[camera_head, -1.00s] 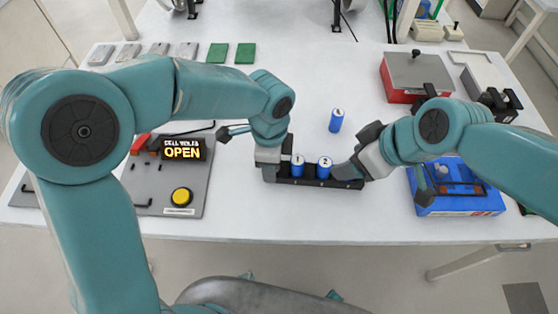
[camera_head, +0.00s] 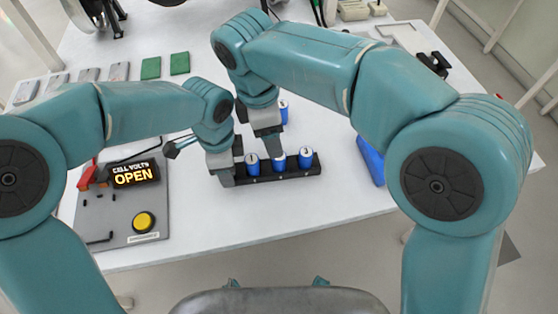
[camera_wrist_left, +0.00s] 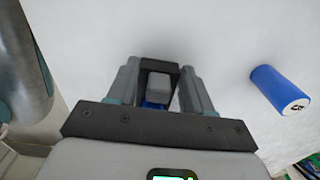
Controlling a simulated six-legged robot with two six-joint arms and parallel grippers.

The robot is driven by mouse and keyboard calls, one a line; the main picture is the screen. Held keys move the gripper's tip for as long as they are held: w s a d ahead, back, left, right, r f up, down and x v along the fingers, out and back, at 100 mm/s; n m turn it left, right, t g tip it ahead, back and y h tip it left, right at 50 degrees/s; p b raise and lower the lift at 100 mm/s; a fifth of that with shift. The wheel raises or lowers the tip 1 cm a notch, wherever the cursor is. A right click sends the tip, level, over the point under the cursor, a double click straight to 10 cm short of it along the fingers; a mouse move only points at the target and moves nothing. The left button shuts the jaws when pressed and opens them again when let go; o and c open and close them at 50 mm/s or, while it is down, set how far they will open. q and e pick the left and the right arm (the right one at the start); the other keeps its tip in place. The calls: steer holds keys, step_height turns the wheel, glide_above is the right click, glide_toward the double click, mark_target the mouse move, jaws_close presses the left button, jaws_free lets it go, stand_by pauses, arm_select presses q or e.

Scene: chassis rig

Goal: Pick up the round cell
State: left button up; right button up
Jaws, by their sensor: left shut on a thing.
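A loose blue round cell (camera_head: 284,112) stands on the table behind the black holder, partly hidden by my right gripper. It also shows in the left wrist view (camera_wrist_left: 277,88), apart from the left jaws. The holder (camera_head: 310,171) carries three blue cells: a left one (camera_head: 252,165), a middle one (camera_head: 279,164) and a right one (camera_head: 306,158). My left gripper (camera_head: 226,174) is shut on the holder's left end; its jaws (camera_wrist_left: 158,92) show around a black part in the wrist view. My right gripper (camera_head: 269,140) points down just behind the middle cell; its finger gap is not visible.
A grey panel (camera_head: 112,215) with a yellow button (camera_head: 144,222) and a sign (camera_head: 135,174) reading "CELL VOLTS OPEN" lies at the left. Green (camera_head: 151,68) and grey plates lie at the back left. A blue box (camera_head: 370,160) is mostly hidden by my right arm.

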mark_target(279, 163)
steer(key=f, duration=0.2)
steer(key=d+f, duration=0.1)
steer(key=f, duration=0.5)
steer(key=shift+d+f, duration=0.2)
jaws_close()
